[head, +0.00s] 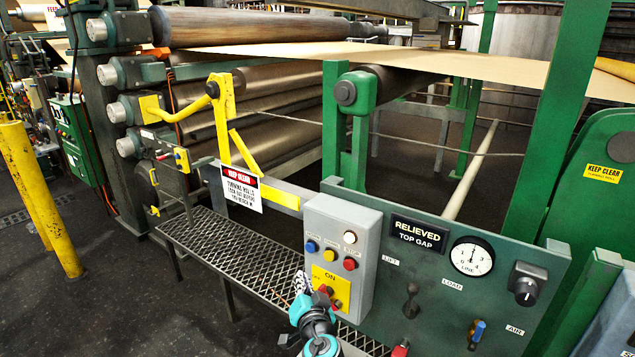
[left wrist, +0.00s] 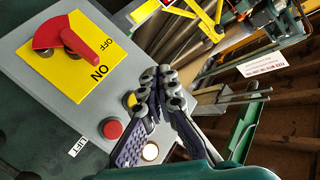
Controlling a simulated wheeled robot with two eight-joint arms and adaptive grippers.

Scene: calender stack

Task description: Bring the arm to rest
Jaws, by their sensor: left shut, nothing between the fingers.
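My left gripper (head: 302,282) is at the lower left edge of the grey control box (head: 341,222) in the head view, with my arm below it. In the left wrist view its two dark fingers (left wrist: 161,82) are shut with nothing between them. The box carries a yellow ON/OFF plate (head: 323,276) with a red rotary handle (left wrist: 72,38). The fingers are apart from the handle. In the wrist view they overlap the area of the yellow button (left wrist: 131,100); whether they touch the box cannot be told. My right gripper is not in view.
A green panel (head: 447,262) with a gauge (head: 472,256), levers and a "RELIEVED TOP GAP" sign (head: 416,236) stands right of the box. A mesh step (head: 230,250) and large rollers (head: 270,90) lie behind. Dark floor at left is clear near a yellow post (head: 40,195).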

